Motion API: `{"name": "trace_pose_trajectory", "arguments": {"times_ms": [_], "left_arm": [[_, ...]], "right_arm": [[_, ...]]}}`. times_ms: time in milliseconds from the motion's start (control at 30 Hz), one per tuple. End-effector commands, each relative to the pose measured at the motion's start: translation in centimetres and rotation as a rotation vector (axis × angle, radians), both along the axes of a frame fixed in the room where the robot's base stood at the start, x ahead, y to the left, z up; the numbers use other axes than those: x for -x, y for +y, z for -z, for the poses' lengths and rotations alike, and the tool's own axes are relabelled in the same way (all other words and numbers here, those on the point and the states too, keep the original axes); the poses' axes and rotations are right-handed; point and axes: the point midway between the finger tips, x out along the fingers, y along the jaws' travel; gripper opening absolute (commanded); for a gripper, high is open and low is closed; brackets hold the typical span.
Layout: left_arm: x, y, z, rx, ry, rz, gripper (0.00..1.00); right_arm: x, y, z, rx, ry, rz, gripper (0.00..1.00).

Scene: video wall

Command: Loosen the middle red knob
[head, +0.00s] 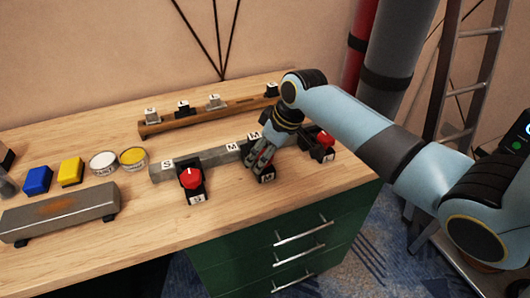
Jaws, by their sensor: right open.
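The middle red knob is hidden behind my right gripper (260,163). Only its dark base (267,177) with a white label shows below the fingers. The gripper points down at that base, with its open fingers over where the knob sits. I cannot tell whether they touch the knob. A left red knob (190,178) on a dark base stands at the front of a grey bar (215,156) labelled S and M. A right red knob (325,139) stands on another dark base, right of the gripper. My left gripper is not in view.
A wooden rail (190,119) with several labelled pieces lies behind. A grey block (60,213), a blue block (38,180), a yellow block (71,171) and two round tins (133,157) are at left. The wooden tabletop (140,245) is clear in front, above green drawers (235,260).

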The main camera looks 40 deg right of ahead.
Motion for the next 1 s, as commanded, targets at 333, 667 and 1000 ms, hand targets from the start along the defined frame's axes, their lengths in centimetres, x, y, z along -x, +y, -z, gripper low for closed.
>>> {"name": "trace_pose_trajectory", "arguments": {"times_ms": [333,667,1000], "left_arm": [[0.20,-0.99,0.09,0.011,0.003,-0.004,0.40],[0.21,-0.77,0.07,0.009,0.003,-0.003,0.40],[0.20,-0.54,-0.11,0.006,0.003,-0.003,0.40]], "right_arm": [[-0.03,-0.02,0.09,0.001,0.000,0.000,0.55],[-0.02,-0.02,0.08,0.000,0.001,0.000,0.13],[-0.06,-0.11,0.04,0.001,0.001,-0.053,0.13]]}}
